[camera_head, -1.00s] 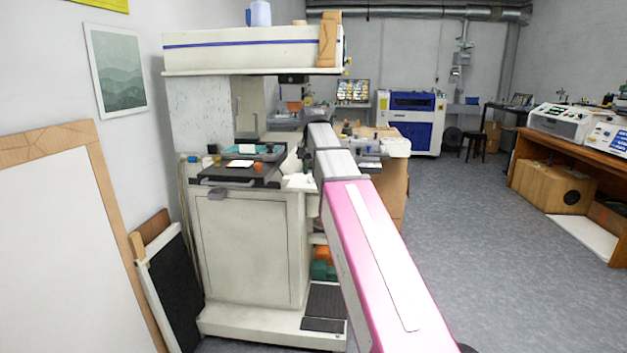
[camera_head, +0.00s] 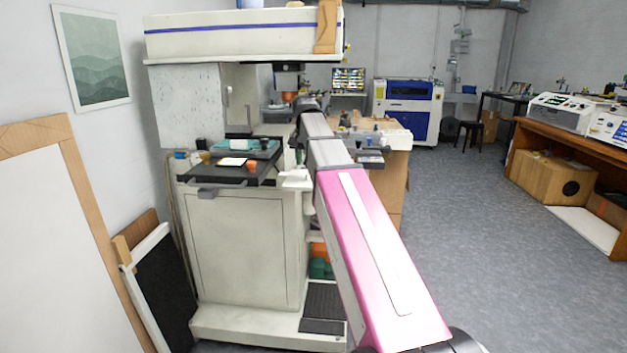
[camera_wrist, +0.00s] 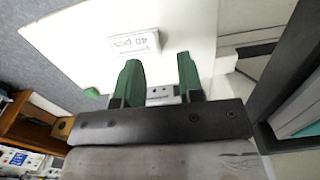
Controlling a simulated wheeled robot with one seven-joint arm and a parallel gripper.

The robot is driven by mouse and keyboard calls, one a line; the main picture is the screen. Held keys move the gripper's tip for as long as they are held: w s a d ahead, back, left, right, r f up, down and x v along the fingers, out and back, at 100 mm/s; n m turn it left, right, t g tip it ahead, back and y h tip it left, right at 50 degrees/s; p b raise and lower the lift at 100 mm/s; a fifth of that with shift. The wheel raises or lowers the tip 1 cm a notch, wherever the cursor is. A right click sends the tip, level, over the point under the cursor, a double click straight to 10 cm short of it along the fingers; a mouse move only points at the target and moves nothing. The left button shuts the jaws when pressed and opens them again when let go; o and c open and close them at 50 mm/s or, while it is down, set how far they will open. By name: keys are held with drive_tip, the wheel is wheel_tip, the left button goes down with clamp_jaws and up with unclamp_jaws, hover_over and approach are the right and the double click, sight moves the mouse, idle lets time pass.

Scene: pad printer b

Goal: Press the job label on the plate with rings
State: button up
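A small white label printed "40 pcs" (camera_wrist: 134,43) shows upside down just beyond the fingers, over a white surface (camera_wrist: 85,45). I cannot tell whether this is the job label. In the head view the pad printer (camera_head: 240,240) has a dark bed with a small white card (camera_head: 232,162) and an orange cup (camera_head: 252,166) on it. I cannot make out a plate with rings. My gripper is not clearly visible in the head view; my pink arm reaches along the printer's right side.
A teal tray (camera_head: 255,147) lies at the back of the printer bed. Framed boards (camera_head: 160,290) lean at the left wall. A cardboard box (camera_head: 548,180) stands under the right bench. The grey floor (camera_head: 470,250) between is clear.

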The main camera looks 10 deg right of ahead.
drive_tip(key=shift+s+d+f, duration=0.15)
drive_tip(key=shift+f, duration=2.55)
clamp_jaws()
